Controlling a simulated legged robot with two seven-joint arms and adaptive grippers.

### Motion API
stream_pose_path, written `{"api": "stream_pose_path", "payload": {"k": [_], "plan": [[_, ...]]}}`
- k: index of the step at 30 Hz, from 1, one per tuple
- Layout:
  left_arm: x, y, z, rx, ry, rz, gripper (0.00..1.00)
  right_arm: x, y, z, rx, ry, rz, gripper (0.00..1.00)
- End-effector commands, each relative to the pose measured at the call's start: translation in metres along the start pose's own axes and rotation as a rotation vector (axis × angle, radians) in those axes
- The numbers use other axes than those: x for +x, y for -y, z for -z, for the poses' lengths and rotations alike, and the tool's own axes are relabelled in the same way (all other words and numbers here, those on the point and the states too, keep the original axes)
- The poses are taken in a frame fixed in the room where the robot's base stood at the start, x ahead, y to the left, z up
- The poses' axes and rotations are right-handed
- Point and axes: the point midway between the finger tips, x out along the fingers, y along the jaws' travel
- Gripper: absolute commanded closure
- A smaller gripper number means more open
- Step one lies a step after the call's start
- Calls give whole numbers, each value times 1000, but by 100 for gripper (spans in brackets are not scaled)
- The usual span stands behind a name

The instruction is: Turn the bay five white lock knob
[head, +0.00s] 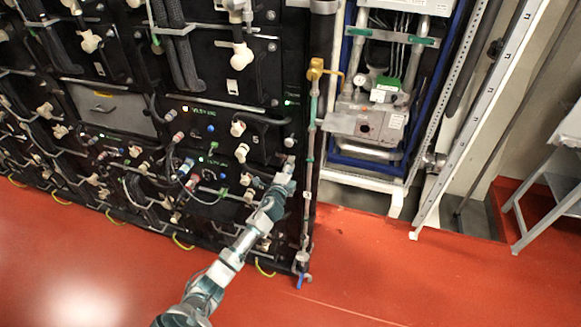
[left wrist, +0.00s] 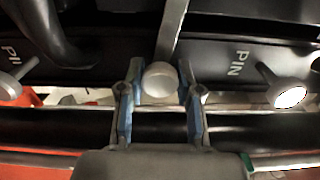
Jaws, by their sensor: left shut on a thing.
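In the head view my left arm reaches up from the bottom to the lower right of the black battery rack (head: 262,98). My left gripper (head: 288,168) is at the rack's front, near its right edge, and hides what it holds there. In the left wrist view a round white knob (left wrist: 159,80) sits between the two blue-grey fingers of my left gripper (left wrist: 160,90), which are shut on it. The knob's bay number cannot be read. My right gripper is not in view.
In the left wrist view, white-headed pins stand left (left wrist: 10,88) and right (left wrist: 288,96) of the gripper, near PIN labels. In the head view a vertical pipe (head: 309,150) with a yellow-handled valve stands just right of the gripper. The red floor (head: 400,270) is clear in front.

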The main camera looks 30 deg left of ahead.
Motion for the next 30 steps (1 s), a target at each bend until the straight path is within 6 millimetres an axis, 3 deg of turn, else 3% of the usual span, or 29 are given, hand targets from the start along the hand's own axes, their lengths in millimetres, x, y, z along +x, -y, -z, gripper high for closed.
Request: {"api": "stream_pose_path", "payload": {"k": [12, 29, 30], "plan": [[1, 1, -2, -191, 4, 1, 100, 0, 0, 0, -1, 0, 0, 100], [0, 0, -2, -217, 3, 0, 100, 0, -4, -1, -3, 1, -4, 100], [0, 0, -2, -217, 3, 0, 59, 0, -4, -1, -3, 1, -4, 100]]}}
